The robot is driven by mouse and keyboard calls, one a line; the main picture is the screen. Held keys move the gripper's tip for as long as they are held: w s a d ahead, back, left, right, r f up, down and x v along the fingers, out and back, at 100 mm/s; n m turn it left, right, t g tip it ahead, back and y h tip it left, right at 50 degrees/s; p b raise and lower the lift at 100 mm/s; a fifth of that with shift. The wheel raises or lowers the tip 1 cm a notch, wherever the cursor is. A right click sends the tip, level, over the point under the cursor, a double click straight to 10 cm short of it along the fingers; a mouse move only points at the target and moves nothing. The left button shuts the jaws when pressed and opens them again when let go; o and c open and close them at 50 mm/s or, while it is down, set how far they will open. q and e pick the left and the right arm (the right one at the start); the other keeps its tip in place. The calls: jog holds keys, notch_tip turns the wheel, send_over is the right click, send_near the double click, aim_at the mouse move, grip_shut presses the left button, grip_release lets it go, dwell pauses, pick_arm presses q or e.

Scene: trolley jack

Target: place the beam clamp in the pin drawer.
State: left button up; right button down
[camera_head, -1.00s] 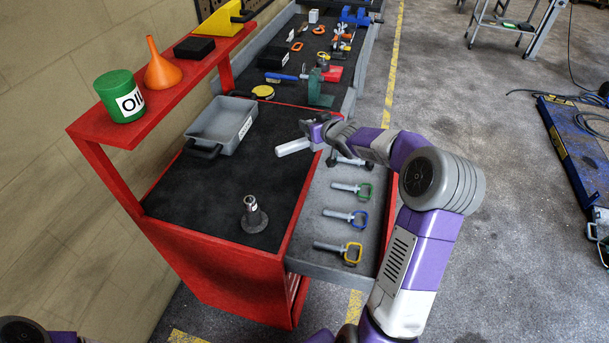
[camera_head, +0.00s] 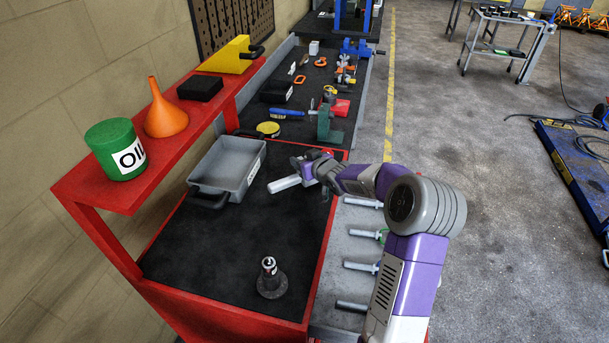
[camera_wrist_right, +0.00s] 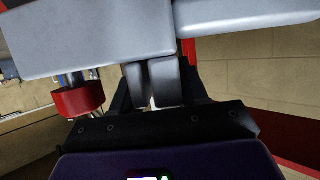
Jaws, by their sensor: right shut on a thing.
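My right gripper (camera_head: 310,170) is shut on the beam clamp, which I take to be the light grey bar (camera_head: 285,184) sticking out to the left of it. The clamp is held above the black trolley top, right of the grey tray. In the right wrist view, the light grey clamp body (camera_wrist_right: 90,38) spans the top, above the dark fingers (camera_wrist_right: 152,82), with a red knob (camera_wrist_right: 78,101) at the left. The pin drawer (camera_head: 345,286) is open on the trolley's right side and holds several pins. My right arm hides part of it. My left gripper is out of view.
A grey tray (camera_head: 206,188) and a dark metal stand (camera_head: 271,284) sit on the trolley top. A red shelf (camera_head: 110,193) at the left carries a green oil can (camera_head: 115,150) and an orange funnel (camera_head: 165,112). A tool-covered bench lies behind.

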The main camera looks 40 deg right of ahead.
notch_tip(320, 180, down, 4)
jog(key=shift+w+r+b, duration=0.1)
jog(key=shift+b, duration=0.45)
jog(key=c, duration=0.6)
grip_release()
jog(key=shift+s, duration=0.2)
jog(key=p+v, duration=0.2)
jog(key=v, duration=0.9)
jog(key=shift+s+r, duration=0.1)
jog(key=shift+s, duration=0.3)
